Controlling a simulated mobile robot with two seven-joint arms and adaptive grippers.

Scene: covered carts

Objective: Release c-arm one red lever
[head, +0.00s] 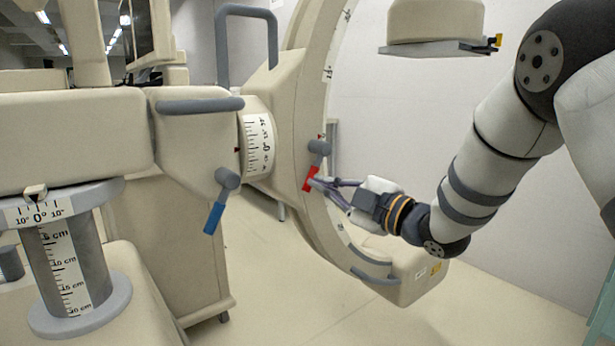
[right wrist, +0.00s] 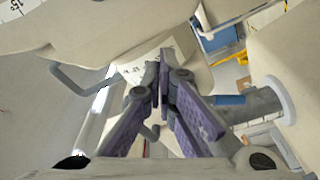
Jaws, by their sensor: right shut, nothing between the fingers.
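The red lever (head: 309,179) hangs from a grey knob (head: 319,148) on the side of the beige C-arm carriage (head: 283,120). It slants down and slightly left. My right gripper (head: 317,183) comes in from the right, with its fingertips at the lever's right edge in the head view. I cannot tell whether they touch it. In the right wrist view the purple-grey fingers (right wrist: 163,77) are closed together with nothing between them. The red lever cannot be made out clearly there. My left gripper is not in view.
A blue lever (head: 214,217) hangs on the beige arm housing to the left. A grey handle bar (head: 200,105) sticks out above it. The C-arm's lower end (head: 408,276) lies below my right arm. Free floor (head: 340,315) shows in front.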

